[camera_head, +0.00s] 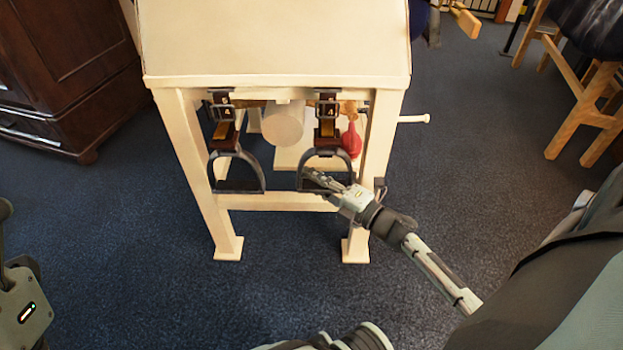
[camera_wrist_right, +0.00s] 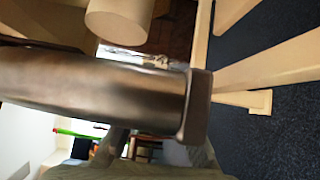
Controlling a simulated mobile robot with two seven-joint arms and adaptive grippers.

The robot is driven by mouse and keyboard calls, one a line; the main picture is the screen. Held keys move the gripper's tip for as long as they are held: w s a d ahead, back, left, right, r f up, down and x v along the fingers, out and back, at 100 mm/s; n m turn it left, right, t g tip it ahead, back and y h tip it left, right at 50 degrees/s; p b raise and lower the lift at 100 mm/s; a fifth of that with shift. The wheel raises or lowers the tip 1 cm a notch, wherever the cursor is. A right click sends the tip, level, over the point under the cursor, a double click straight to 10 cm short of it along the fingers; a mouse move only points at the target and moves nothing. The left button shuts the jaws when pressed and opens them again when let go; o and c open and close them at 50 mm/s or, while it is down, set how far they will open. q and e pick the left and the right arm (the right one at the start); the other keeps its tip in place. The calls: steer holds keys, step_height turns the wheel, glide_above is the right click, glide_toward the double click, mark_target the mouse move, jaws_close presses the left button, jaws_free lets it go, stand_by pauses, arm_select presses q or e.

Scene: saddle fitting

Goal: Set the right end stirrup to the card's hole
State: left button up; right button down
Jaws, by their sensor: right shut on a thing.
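The right end stirrup (camera_head: 351,157) is a dark arch hanging below a brown strap at the right of the cream stand's front. My right gripper (camera_head: 311,179) is shut on its lower part. In the right wrist view a broad metallic bar (camera_wrist_right: 100,88), apparently the stirrup, fills the middle; the fingertips do not show clearly. Above the stirrup, a dark plate (camera_head: 327,108) carries small pale digits; its holes are too small to make out. A matching left stirrup (camera_head: 262,178) hangs free below a similar plate (camera_head: 222,100). My left gripper's fingers are out of view.
The cream stand (camera_head: 275,50) has legs on both sides and a low crossbar (camera_head: 270,202). A peg (camera_head: 413,119) sticks out right.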

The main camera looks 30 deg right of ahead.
steer(key=c, duration=1.4)
jaws_free()
steer(key=shift+s, duration=0.1)
steer(key=v, duration=1.2)
